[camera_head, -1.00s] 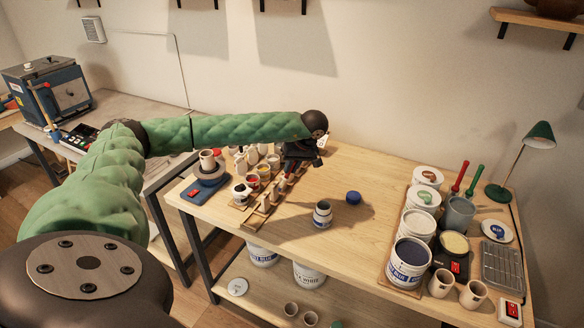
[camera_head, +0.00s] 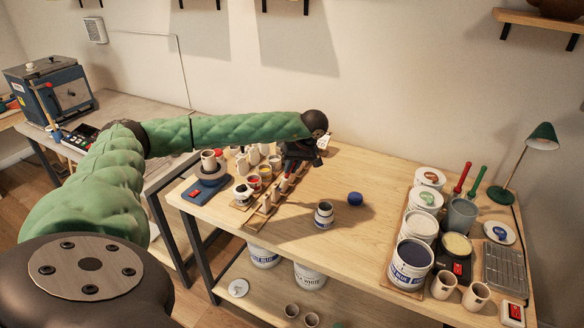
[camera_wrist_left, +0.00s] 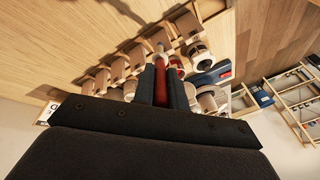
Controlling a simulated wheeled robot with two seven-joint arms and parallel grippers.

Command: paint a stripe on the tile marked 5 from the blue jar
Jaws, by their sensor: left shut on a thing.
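The blue jar (camera_head: 324,216) stands open and upright on the wooden table, with its blue lid (camera_head: 355,199) lying on the table to its right. A row of small pale tiles stands on a wooden rack (camera_head: 258,220) left of the jar. The tiles also show in the left wrist view (camera_wrist_left: 103,77); I cannot read a 5 on any. My left gripper (camera_head: 297,158) is over the rack's far end. In the left wrist view, my left gripper (camera_wrist_left: 168,82) is shut on a red-brown brush handle (camera_wrist_left: 173,84). Its lower end is partly hidden. My right gripper is out of view.
Several small paint cups and pots, one with red paint (camera_head: 265,171), crowd the table's left. A blue scale (camera_head: 196,193) carries a cup. Large tubs (camera_head: 410,264), a grey cup (camera_head: 461,215) and a lamp (camera_head: 540,137) fill the right. The middle is clear around the jar.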

